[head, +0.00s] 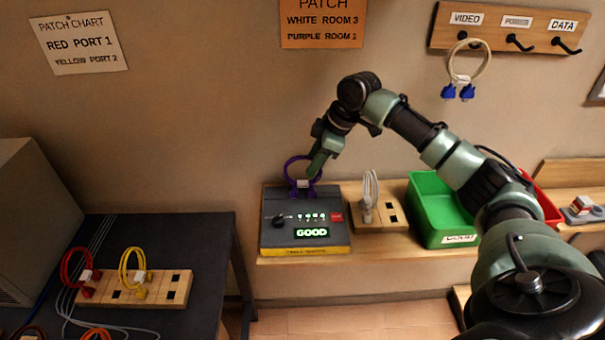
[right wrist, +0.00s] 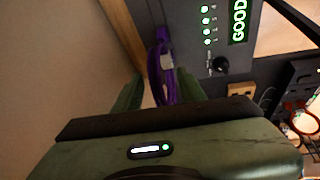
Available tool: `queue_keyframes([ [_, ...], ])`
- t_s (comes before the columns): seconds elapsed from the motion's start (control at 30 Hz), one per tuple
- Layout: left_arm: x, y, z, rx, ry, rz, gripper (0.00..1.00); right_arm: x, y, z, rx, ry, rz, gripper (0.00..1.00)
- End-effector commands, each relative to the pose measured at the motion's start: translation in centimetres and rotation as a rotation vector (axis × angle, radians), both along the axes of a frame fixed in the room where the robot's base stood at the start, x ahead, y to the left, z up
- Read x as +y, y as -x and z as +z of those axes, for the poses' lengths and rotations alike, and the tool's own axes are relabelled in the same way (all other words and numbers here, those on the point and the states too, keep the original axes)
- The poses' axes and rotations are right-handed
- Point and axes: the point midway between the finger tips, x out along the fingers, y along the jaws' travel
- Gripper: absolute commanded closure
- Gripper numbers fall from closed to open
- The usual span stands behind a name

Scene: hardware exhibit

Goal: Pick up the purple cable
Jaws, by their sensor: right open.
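The purple cable (head: 290,172) is a coiled loop standing at the back of the grey tester box (head: 267,236), whose display reads GOOD. Its purple plugs sit at the top of the box; I cannot tell whether they are plugged in. My right gripper (head: 318,167) is at the right part of the loop and hides some of it. In the right wrist view, the purple cable (right wrist: 163,68) with its pale tag lies between the two green fingers of my right gripper (right wrist: 160,90), which are open. My left gripper is not in view.
A wooden block with a white cable (head: 368,195) stands right of the tester, then a green bin (head: 428,220) and a red bin. Red (head: 70,264) and yellow (head: 130,262) cables stand on a block on the dark table. A cream cable (head: 487,62) hangs on the hook rack.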

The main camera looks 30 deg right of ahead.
Motion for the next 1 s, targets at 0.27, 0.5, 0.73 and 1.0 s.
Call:
queue_keyframes([
  [0.27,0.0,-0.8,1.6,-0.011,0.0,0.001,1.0,0.7,-1.3,-3.0,0.002,-0.001,0.0,0.6],
  [0.5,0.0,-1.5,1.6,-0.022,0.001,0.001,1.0,0.7,-1.3,-3.2,0.0,0.0,0.0,0.6],
  [0.73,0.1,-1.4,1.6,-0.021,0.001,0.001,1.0,0.7,-1.3,-3.1,0.0,0.0,0.0,1.0],
  [1.0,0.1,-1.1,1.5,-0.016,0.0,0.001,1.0,0.7,-1.4,-2.9,-0.002,-0.001,0.0,1.0],
])
